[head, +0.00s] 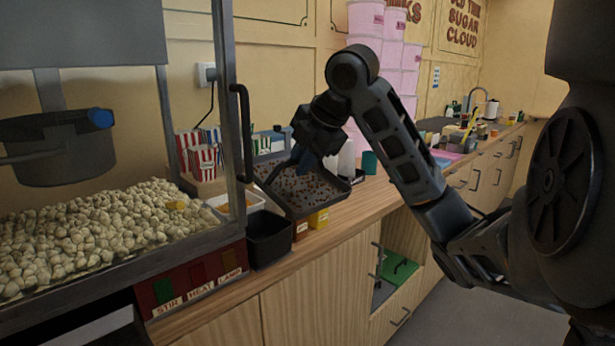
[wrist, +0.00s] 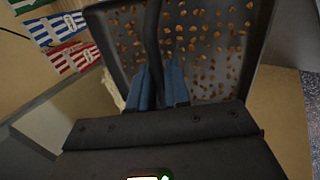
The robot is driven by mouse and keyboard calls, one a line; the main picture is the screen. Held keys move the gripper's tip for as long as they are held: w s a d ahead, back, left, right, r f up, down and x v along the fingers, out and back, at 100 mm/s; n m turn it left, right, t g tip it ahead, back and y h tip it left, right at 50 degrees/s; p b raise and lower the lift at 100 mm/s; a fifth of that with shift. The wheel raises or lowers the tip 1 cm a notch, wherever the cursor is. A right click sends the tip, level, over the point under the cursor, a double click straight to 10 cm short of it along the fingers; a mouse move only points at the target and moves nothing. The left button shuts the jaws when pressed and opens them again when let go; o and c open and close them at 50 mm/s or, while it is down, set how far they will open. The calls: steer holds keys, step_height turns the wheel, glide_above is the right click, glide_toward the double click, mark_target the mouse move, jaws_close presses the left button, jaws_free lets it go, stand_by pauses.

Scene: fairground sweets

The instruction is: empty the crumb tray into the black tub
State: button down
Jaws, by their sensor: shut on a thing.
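The crumb tray (head: 322,207) is a shallow dark tray with brown crumbs scattered over its floor. My gripper (head: 306,160) is shut on the tray's dark bar-like handle. In the wrist view, the blue fingers of my gripper (wrist: 161,88) close on that handle, with the crumb-covered tray (wrist: 262,42) beyond it. The tray is held above the counter and looks tilted, its near edge lower. The black tub (head: 269,240) stands at the counter's front edge, just left of and below the tray. The tub's inside looks dark; its contents cannot be made out.
A popcorn machine (head: 200,259) fills the left, its post and dark handle (head: 245,130) close to the tray. A white container (head: 237,203) stands behind the tub. Striped popcorn boxes (head: 198,155) stand behind.

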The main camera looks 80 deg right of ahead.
mark_target(287, 176)
steer(key=shift+w+d+f+t+h+b, duration=0.2)
steer(key=shift+w+d+f+t+b, duration=0.35)
steer(key=shift+b, duration=1.35)
steer(key=shift+w+d+f+t+h+b, duration=0.2)
steer(key=shift+w+b, duration=0.55)
steer(key=shift+b, duration=1.15)
steer(key=shift+w+d+f+t+h+b, duration=0.3)
steer(key=shift+w+b, duration=0.35)
steer(key=shift+b, duration=1.25)
steer(key=w+d+f+t+h+b, duration=0.1)
steer(key=w+b, duration=0.1)
steer(key=b, duration=0.2)
steer(key=w+d+t+b, duration=0.2)
steer(key=b, duration=0.2)
steer(key=w+d+f+t+h+b, duration=0.1)
steer(key=w+b, duration=0.2)
steer(key=b, duration=0.1)
steer(key=shift+d+f+h+b, duration=0.25)
steer(key=shift+f+h+b, duration=0.05)
steer(key=shift+s+a+f+t+h+b, duration=0.1)
steer(key=shift+s+a+t+h+b, duration=0.45)
steer(key=shift+b, duration=0.95)
steer(key=shift+s+a+t+h+b, duration=0.25)
steer(key=shift+s+t+b, duration=0.55)
steer(key=shift+b, duration=0.7)
steer(key=shift+s+a+f+t+h+b, duration=0.1)
steer(key=shift+s+a+t+h+b, duration=0.3)
steer(key=shift+t+b, duration=0.75)
